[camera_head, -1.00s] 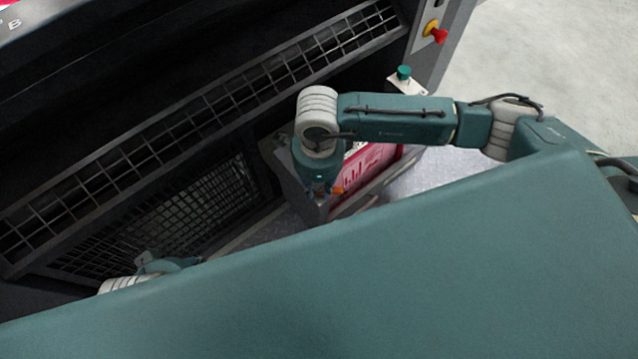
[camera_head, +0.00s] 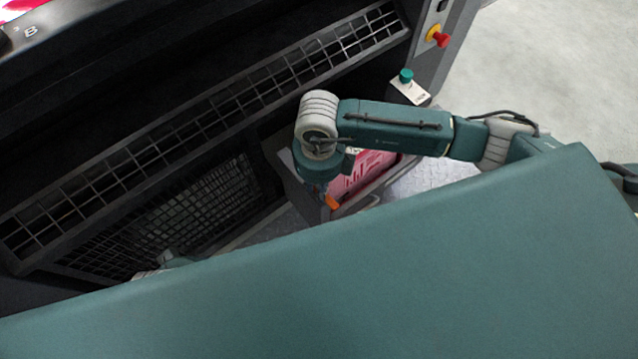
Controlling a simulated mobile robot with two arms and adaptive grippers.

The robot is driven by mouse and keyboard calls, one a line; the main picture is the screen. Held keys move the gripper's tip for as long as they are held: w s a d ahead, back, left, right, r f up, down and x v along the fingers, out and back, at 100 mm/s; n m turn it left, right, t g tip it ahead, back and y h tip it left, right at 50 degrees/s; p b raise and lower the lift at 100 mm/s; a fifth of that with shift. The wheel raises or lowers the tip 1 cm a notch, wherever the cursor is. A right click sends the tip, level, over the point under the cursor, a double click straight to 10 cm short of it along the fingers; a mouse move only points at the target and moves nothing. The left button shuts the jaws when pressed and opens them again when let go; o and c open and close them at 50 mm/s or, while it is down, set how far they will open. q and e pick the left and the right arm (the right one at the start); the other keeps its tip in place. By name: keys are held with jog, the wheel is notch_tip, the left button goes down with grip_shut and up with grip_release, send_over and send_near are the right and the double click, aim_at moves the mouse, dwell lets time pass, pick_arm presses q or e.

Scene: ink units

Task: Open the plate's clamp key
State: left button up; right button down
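A red-and-pink printed plate (camera_head: 365,172) stands in a dark frame low in the machine, partly behind my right arm. A small orange piece (camera_head: 332,202) shows at the plate's lower left edge, just under my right wrist. I cannot tell whether it is the clamp key or part of my gripper. My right gripper (camera_head: 322,191) points down beside the plate's left end; its fingers are too small and covered to read. Of my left arm only a small part shows at the lower left, above my teal body; its gripper is not seen.
A red knob on a yellow base (camera_head: 438,37) is on the machine's side post. A wire grille (camera_head: 240,105) runs along the machine. Pale floor lies open at right. My teal body hides the foreground.

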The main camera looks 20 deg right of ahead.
pick_arm(q)
jog(key=shift+f, duration=0.5)
pick_arm(e)
jog(key=shift+w+m, duration=0.1)
jog(key=shift+m, duration=0.4)
jog(key=c, duration=1.5)
grip_release()
notch_tip(320, 180, up, 12)
jog(key=shift+r, duration=0.1)
